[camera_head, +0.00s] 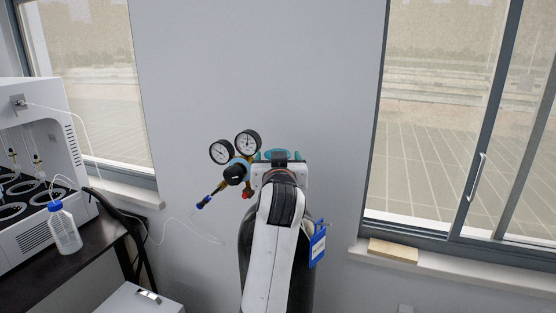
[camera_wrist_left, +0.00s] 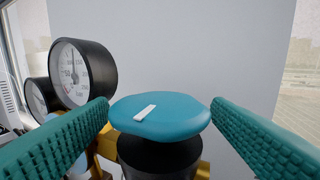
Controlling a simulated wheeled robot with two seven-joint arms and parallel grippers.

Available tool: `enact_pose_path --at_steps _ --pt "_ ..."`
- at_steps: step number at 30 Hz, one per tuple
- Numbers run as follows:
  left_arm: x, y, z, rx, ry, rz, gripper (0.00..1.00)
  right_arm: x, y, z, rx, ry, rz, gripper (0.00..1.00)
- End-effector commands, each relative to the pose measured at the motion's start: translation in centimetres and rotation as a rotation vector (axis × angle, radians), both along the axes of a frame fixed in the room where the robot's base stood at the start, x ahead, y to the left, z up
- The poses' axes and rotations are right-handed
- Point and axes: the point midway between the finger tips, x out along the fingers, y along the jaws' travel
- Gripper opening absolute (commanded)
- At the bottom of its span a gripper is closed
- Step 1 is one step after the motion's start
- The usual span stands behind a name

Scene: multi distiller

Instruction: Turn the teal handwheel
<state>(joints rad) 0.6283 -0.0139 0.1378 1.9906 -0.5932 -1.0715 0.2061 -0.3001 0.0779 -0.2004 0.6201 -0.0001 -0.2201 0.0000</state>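The teal handwheel (camera_wrist_left: 178,124) is a rounded disc with a white mark on top, sitting on a dark stem above brass fittings in the left wrist view. My left gripper (camera_wrist_left: 160,106) has its two teal ridged fingers spread wide, one on each side of the handwheel. The fingertips are close to the rim; I cannot tell whether they touch it. In the head view my left gripper (camera_head: 279,157) is at the top of the dark gas cylinder (camera_head: 246,240), and my arm and gripper hide most of the handwheel. My right gripper is not in view.
Two round pressure gauges (camera_head: 234,147) stand just left of the handwheel, with a black regulator knob (camera_head: 234,174) below. A blue tag (camera_head: 318,243) hangs on the cylinder's right. A white machine (camera_head: 35,150) and a bottle (camera_head: 64,229) are on the dark table at left.

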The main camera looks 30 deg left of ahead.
Motion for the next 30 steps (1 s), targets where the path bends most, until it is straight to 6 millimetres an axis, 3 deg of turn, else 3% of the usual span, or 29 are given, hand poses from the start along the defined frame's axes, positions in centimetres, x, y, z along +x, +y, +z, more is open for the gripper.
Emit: enact_pose_path --at_steps 11,24,30 --pt "-0.4 -0.3 -0.1 0.000 -0.001 0.000 0.76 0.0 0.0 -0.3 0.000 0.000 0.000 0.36" --pt "-7.2 -5.2 -0.3 -0.003 -0.003 -0.002 0.76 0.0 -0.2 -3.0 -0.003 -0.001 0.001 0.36" --pt "-9.3 -6.6 -0.1 -0.001 -0.002 0.000 0.76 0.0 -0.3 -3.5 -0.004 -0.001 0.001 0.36"
